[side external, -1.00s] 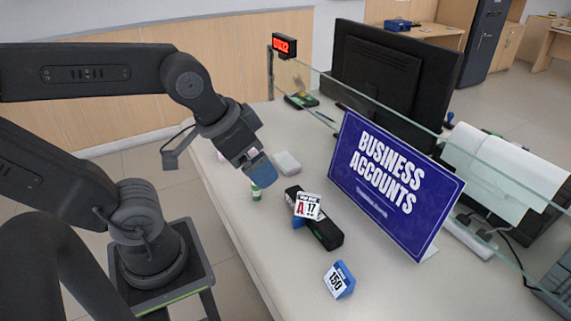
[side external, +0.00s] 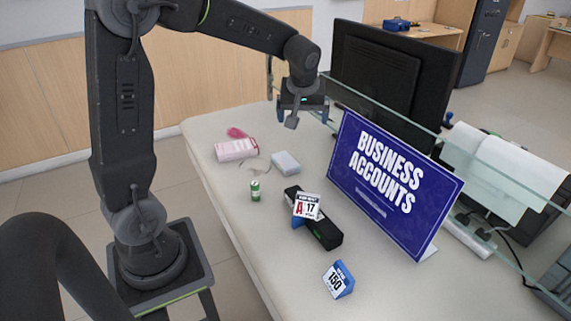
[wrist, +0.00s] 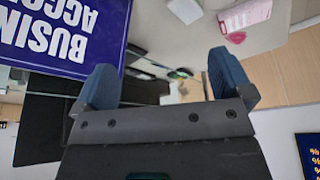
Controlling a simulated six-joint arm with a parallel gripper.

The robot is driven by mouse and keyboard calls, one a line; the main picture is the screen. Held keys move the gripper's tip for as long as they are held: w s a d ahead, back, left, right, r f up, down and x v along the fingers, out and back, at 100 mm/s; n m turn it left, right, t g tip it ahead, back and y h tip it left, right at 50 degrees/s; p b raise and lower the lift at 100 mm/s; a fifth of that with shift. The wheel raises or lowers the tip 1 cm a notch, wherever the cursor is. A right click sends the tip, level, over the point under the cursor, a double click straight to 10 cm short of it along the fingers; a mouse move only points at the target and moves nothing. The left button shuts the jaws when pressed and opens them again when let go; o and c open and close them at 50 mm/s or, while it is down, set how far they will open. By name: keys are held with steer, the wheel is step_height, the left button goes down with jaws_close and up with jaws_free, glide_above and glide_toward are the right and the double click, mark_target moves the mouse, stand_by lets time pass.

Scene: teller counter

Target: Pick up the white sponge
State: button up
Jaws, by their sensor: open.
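The white sponge (side external: 286,163), a pale block with rounded edges, lies on the counter near its middle, left of the blue sign. It also shows at the top edge of the wrist view (wrist: 185,9), partly cut off. My gripper (side external: 303,112) is raised above the far part of the counter, behind and right of the sponge and well clear of it. Its two blue fingers stand wide apart with nothing between them in the wrist view (wrist: 165,78).
A pink-and-white packet (side external: 237,150) and a small green can (side external: 255,191) lie left of the sponge. A black device (side external: 318,224) with a numbered card is in front. The blue sign (side external: 394,184), glass panel and monitor (side external: 390,75) stand to the right.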

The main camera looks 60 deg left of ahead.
steer(key=w+a+f+n+g+y, duration=0.1)
steer(key=w+a+f+n, duration=0.2)
steer(key=a+f, duration=0.3)
steer(key=w+a+f+n+g, duration=0.1)
steer(key=w+a+f+n, duration=0.2)
steer(key=a+f, duration=0.35)
glide_above(285, 160)
steer(key=d, duration=0.2)
steer(key=shift+n, duration=0.4)
steer(key=f, duration=0.8)
steer(key=shift+w+f, duration=0.1)
steer(key=shift+w, duration=0.25)
steer(key=x, duration=0.5)
steer(key=shift+s+d+f, duration=0.25)
steer(key=shift+s+d, duration=0.05)
steer(key=shift+a+f, duration=0.25)
steer(key=shift+f, duration=0.25)
steer(key=shift+c, duration=0.3)
steer(key=c, duration=0.9)
steer(key=shift+r, duration=0.15)
steer(key=shift+c, duration=0.2)
